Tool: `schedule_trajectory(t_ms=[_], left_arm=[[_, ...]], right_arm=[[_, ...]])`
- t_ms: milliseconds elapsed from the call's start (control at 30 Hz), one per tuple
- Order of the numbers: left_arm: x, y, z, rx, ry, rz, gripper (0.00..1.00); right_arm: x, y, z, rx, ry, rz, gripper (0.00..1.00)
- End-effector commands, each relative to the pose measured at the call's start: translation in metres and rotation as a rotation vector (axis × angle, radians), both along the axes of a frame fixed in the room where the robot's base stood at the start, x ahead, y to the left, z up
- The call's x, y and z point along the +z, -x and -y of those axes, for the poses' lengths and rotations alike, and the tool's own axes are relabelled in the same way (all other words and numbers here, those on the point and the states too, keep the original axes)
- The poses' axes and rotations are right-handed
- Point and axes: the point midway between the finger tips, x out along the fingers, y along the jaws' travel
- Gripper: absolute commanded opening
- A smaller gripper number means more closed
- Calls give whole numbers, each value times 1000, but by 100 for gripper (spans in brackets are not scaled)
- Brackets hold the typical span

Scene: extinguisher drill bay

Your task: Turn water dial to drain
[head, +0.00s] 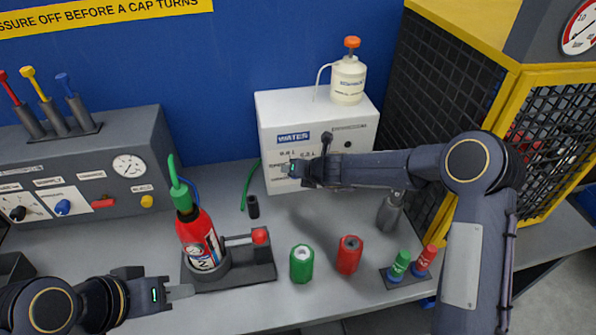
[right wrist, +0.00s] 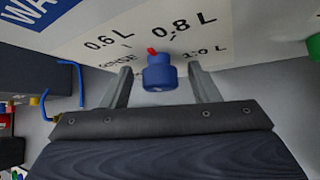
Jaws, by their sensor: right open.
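The white water box (head: 281,110) stands against the blue wall, with a WATER label and litre marks on its front. My right gripper (head: 298,170) is in front of it and hides its dial in the head view. In the right wrist view the blue water dial (right wrist: 159,78) has a red pointer aimed between the 0.6 L and 0.8 L marks. My right gripper (right wrist: 163,82) is open, one finger on each side of the dial with gaps. My left gripper (head: 178,293) is low at left, near the extinguisher stand; its jaw gap cannot be made out.
A red extinguisher (head: 199,240) stands in a dark stand (head: 236,276). Green (head: 302,264) and red (head: 349,255) cylinders stand on the bench in front of the box. A grey panel (head: 137,133) with gauge and levers is at left, a yellow-framed mesh cage (head: 440,85) at right.

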Motion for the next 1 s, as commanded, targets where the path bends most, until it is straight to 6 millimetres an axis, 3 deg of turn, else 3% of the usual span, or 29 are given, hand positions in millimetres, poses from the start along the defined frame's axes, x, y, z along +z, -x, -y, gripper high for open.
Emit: schedule_trajectory(t_ms=[500, 900, 1000], left_arm=[[2, 0, 0, 0, 0, 0, 36], [2, 0, 0, 0, 0, 0, 36], [-4, 0, 0, 0, 0, 0, 36]], right_arm=[[46, 44, 30, 0, 0, 1, 55], [50, 50, 33, -1, -1, 0, 55], [41, 49, 33, -1, -40, -15, 55]])
